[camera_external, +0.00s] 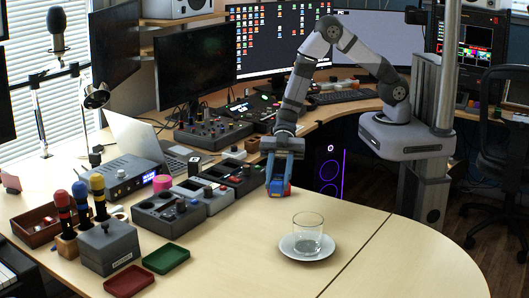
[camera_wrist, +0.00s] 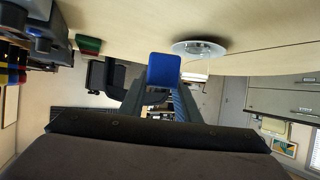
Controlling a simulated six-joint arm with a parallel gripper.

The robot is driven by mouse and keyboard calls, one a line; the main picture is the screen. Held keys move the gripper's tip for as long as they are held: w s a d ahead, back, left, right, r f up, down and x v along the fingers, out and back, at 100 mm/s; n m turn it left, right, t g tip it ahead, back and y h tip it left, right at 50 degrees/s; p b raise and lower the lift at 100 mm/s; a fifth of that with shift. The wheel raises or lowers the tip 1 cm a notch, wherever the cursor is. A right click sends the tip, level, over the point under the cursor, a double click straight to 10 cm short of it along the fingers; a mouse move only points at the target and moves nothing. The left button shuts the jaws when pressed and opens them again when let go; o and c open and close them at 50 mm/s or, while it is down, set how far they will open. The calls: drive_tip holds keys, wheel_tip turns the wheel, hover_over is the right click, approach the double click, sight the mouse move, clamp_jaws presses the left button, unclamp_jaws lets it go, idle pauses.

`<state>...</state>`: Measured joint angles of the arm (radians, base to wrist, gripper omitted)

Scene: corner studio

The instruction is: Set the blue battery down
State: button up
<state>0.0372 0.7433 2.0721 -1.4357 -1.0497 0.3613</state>
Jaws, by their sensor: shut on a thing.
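My gripper (camera_external: 279,176) points down over the left part of the pale desk (camera_external: 350,200). It is shut on the blue battery (camera_external: 277,187), whose lower end shows between the fingers close to the desk top. I cannot tell whether it touches the desk. A little red shows beside it. In the wrist view the blue battery (camera_wrist: 164,70) appears as a blue block end at the fingertips.
A glass (camera_external: 307,228) stands on a white saucer (camera_external: 291,250) in front of the gripper. Grey control boxes (camera_external: 168,214), a red tray (camera_external: 129,281) and a green tray (camera_external: 166,258) lie to the left. The desk right of the saucer is clear.

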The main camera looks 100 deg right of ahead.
drive_tip(key=s+a+f+n+g, duration=0.1)
drive_tip(key=s+n+g, duration=0.35)
drive_tip(key=s, duration=0.75)
wheel_tip(320, 180, up, 2)
drive_tip(key=n+g, duration=0.4)
drive_tip(key=g, duration=0.1)
hover_over(348, 215)
drive_tip(key=shift+d+f, duration=0.1)
drive_tip(key=shift+f, duration=4.8)
drive_tip(key=o, duration=1.2)
drive_tip(key=shift+f, duration=0.15)
drive_tip(key=shift+w+d+r, duration=0.1)
drive_tip(key=shift+r, duration=0.1)
drive_tip(key=b+v, duration=0.2)
drive_tip(key=v, duration=1)
drive_tip(key=shift+r, duration=0.1)
